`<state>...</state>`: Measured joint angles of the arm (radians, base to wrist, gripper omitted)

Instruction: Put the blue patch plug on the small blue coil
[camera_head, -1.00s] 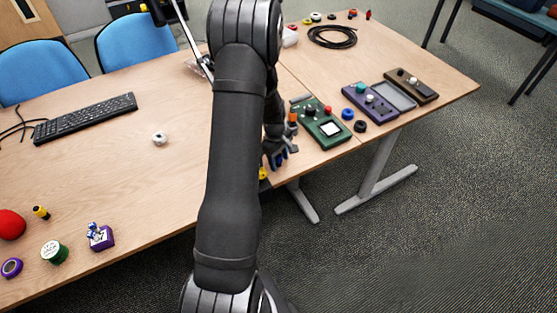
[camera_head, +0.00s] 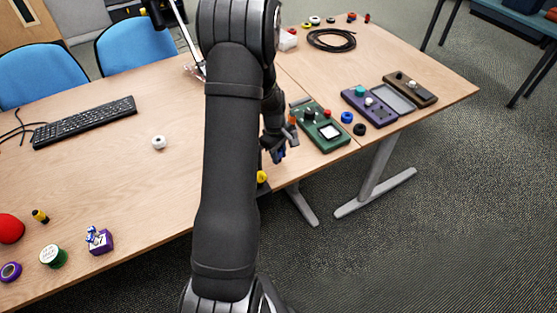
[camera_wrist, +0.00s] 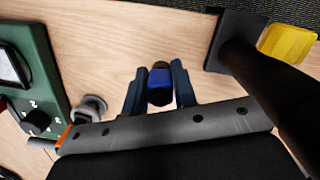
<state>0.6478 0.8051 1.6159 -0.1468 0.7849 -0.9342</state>
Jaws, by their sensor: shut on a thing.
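My gripper (camera_wrist: 159,88) is shut on the blue patch plug (camera_wrist: 160,79), a blue piece with a dark end, which sits between the two fingers in the wrist view. In the head view my gripper (camera_head: 278,150) is near the table's front edge, left of the green device, partly behind my arm; the plug is hard to make out there. The small blue coil (camera_head: 347,117) lies on the table to the right of the green device. It is apart from the gripper and does not show in the wrist view.
The green device (camera_head: 320,131) stands between my gripper and the blue coil. A black coil (camera_head: 360,129) lies close to the blue one. A purple device (camera_head: 368,106) stands behind them. A yellow piece (camera_wrist: 287,41) shows at the wrist view's upper right.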

